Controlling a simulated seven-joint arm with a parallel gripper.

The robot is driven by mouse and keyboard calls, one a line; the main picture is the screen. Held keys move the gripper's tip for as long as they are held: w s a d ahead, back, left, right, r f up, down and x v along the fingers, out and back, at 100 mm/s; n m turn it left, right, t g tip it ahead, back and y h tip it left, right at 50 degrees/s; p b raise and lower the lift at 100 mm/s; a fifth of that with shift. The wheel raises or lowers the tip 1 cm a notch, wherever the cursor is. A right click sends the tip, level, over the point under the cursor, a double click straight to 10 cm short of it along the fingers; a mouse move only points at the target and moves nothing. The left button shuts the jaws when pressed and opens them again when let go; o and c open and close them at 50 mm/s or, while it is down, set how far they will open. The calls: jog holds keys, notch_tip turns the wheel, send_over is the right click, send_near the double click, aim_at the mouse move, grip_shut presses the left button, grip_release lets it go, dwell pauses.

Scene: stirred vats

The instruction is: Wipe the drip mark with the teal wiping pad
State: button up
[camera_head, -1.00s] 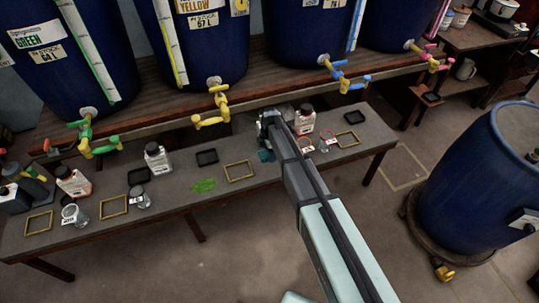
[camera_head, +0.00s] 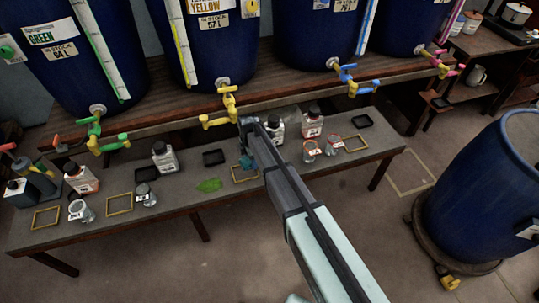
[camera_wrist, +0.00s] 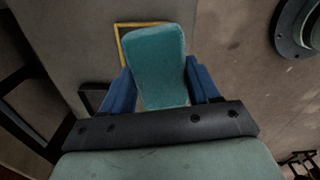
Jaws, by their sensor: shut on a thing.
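The teal wiping pad (camera_wrist: 156,62) is held between the blue fingers of my gripper (camera_wrist: 160,90) in the wrist view. In the head view the pad (camera_head: 246,162) shows as a small teal patch at the end of my arm, above or near a yellow frame (camera_head: 238,180) on the bench. The drip mark (camera_head: 208,185) is a green, leaf-shaped smear on the grey bench top, a little left of the pad and apart from it. Whether the pad touches the bench cannot be told.
The bench (camera_head: 180,211) also carries white bottles (camera_head: 165,157), glass jars (camera_head: 310,150), black trays (camera_head: 214,157) and yellow frames (camera_head: 120,203). Blue vats (camera_head: 70,60) with coloured taps (camera_head: 220,105) stand behind on a shelf. A blue barrel (camera_head: 475,190) stands right.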

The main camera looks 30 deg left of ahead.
jog(key=s+a+f+n, duration=0.1)
jog(key=s+a+n, duration=0.2)
jog(key=s+a, duration=0.3)
jog(key=s+a+f+n, duration=0.1)
jog(key=s+a+n, duration=0.3)
jog(key=a, duration=0.9)
jog(key=shift+s, duration=0.9)
